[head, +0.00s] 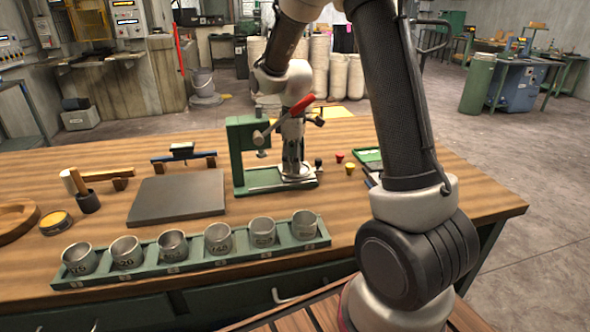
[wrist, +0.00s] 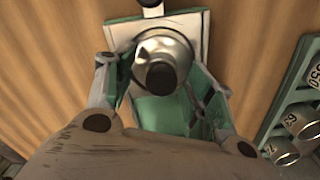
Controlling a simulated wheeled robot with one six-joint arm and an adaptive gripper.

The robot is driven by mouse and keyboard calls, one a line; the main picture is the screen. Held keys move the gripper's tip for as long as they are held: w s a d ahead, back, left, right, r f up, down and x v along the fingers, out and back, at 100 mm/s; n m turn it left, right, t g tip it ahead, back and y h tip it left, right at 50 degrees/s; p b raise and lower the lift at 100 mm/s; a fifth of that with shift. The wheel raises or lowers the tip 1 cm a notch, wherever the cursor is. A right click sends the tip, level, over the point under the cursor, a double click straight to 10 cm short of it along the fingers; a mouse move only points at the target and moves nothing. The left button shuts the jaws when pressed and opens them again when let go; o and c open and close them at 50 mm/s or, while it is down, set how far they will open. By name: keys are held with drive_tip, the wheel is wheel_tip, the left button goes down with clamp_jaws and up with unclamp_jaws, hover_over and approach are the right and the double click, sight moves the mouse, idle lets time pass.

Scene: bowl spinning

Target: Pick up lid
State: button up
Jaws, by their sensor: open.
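In the wrist view, a round shiny metal piece with a dark round knob (wrist: 162,76) looks like the lid; I cannot be sure. It sits over a pale plate of the green stand. My gripper (wrist: 160,88) is open, with one finger on each side of this piece; I cannot tell whether they touch it. In the head view, my gripper (head: 293,158) points down over the base of the green stand (head: 241,150), and the arm and fingers largely hide the metal piece.
The green stand has an upright column and a red-handled lever (head: 291,115) close to my gripper. A green rack (head: 195,251) of several numbered metal cups stands in front. A grey slab (head: 177,198) lies to the left. Small red (head: 339,157) and yellow (head: 349,168) knobs stand at right.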

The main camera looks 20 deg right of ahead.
drive_tip(key=c, duration=1.1)
drive_tip(key=shift+r, duration=0.15)
wheel_tip(320, 180, up, 23)
drive_tip(key=shift+f, duration=0.1)
idle(0.5)
